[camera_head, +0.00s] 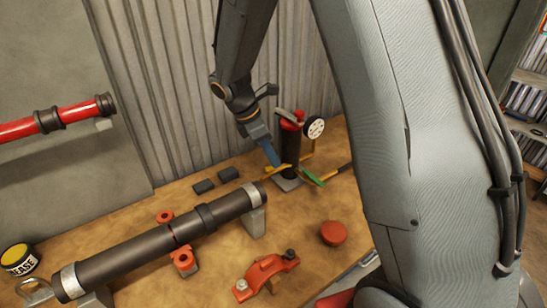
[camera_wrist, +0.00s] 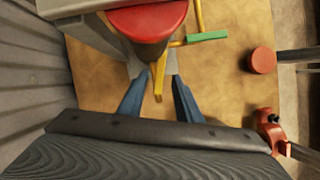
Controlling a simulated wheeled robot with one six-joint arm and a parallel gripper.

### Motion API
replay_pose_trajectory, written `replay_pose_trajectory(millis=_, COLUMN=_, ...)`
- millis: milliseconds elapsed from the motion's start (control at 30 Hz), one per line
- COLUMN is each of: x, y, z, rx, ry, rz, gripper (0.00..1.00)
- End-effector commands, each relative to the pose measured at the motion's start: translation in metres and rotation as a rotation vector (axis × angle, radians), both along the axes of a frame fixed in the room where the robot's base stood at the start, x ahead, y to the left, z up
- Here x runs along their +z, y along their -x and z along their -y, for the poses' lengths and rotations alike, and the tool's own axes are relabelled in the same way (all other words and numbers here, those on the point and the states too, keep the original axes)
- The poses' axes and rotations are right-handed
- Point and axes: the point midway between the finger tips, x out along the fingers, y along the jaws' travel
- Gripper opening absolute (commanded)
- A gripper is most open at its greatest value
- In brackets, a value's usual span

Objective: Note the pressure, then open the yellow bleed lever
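A dark upright riser (camera_head: 290,148) with a red top stands on a pale base plate at the back of the bench. A white round gauge (camera_head: 314,128) is mounted at its right; its reading is too small to tell. The yellow bleed lever (camera_head: 277,172) sticks out low at the left, and in the wrist view (camera_wrist: 159,78) it points toward me. A green-handled lever (camera_head: 310,178) is on the other side, also in the wrist view (camera_wrist: 207,36). My gripper (camera_wrist: 160,77) is open, its blue fingers on either side of the yellow lever, with gaps visible.
A long dark pipe (camera_head: 150,245) on supports lies across the bench front left. A red clamp (camera_head: 267,270), a red cap (camera_head: 334,233) and a grease tin (camera_head: 19,260) lie around it. Two dark blocks (camera_head: 229,174) sit near the corrugated wall (camera_head: 200,90).

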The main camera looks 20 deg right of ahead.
Motion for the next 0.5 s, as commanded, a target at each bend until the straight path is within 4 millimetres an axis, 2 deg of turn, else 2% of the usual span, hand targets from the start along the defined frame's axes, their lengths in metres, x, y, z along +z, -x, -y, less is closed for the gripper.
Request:
replay_pose_trajectory(millis=200, x=-0.020, y=0.000, z=0.010, rx=-0.002, ry=0.000, rz=-0.002, gripper=0.31)
replay_pose_trajectory(millis=500, x=-0.024, y=0.000, z=0.012, rx=-0.003, ry=-0.001, rz=0.001, gripper=0.31)
